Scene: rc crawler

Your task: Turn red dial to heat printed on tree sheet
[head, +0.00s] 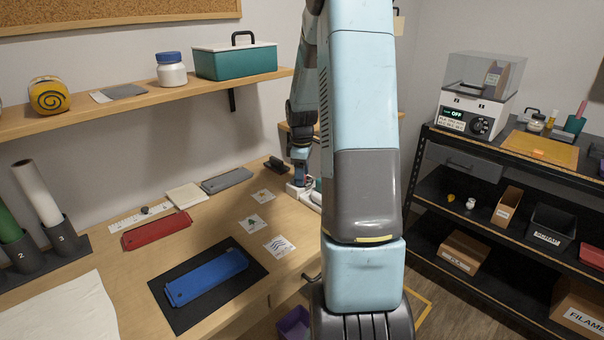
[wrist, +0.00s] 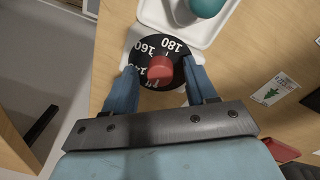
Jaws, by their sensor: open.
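The red dial (wrist: 160,68) is a small red knob on a black disc with white numbers; 160 and 180 are readable in the wrist view. My gripper (wrist: 160,78) is open over it, one blue finger on each side of the knob. I cannot tell whether the fingers touch it. In the head view my gripper (head: 299,182) is at the back right of the bench, and the dial is hidden there. The tree sheet (head: 254,223), white with a green tree mark, lies flat on the bench; it also shows in the wrist view (wrist: 272,91).
A white tray (wrist: 210,37) with a teal round object (wrist: 207,5) is beside the dial. A blue bar (head: 207,276) lies on a black mat (head: 181,318), and a red bar (head: 156,231) lies behind. A shelf (head: 150,104) hangs above the bench. A black rack stands right.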

